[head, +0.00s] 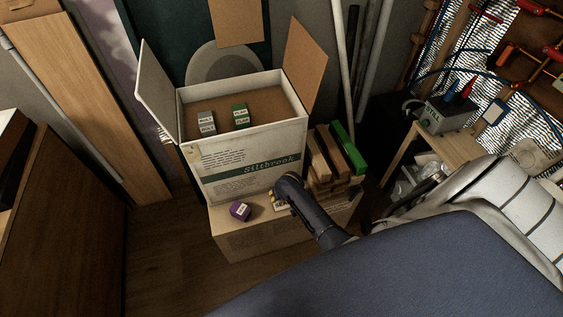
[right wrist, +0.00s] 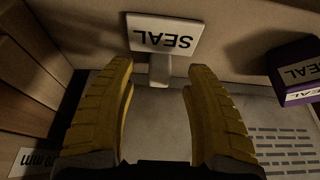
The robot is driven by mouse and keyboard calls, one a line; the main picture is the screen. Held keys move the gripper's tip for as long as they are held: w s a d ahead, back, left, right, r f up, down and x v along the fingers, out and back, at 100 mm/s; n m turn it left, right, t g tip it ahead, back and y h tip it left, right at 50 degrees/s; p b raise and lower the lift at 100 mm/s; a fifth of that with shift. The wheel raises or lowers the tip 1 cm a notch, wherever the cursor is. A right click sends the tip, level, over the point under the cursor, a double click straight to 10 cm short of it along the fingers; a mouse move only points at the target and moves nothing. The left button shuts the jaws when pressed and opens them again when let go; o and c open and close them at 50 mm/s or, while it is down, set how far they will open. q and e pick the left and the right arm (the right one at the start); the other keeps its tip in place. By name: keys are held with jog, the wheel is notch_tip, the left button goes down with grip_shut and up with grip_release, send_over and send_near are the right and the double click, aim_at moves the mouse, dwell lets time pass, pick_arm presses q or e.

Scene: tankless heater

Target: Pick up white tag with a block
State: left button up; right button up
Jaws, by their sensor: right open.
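A white tag (right wrist: 168,33) reading SEAL, upside down in the right wrist view, stands on a small pale block (right wrist: 160,70). In the head view it is largely hidden by my right gripper (head: 271,197). In the right wrist view my right gripper (right wrist: 162,78) is open, its two yellow fingers apart to the left and right of the pale block. I cannot tell whether either finger touches it. My left gripper is not in view.
A purple block (head: 240,211) with a SEAL label sits left of my right gripper on a cardboard box (head: 255,243). Behind is an open white carton (head: 230,183) holding two labelled cubes. Wooden blocks and a green piece (head: 347,150) stand to the right.

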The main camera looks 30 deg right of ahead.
jog(key=shift+x, duration=1.3)
grip_shut()
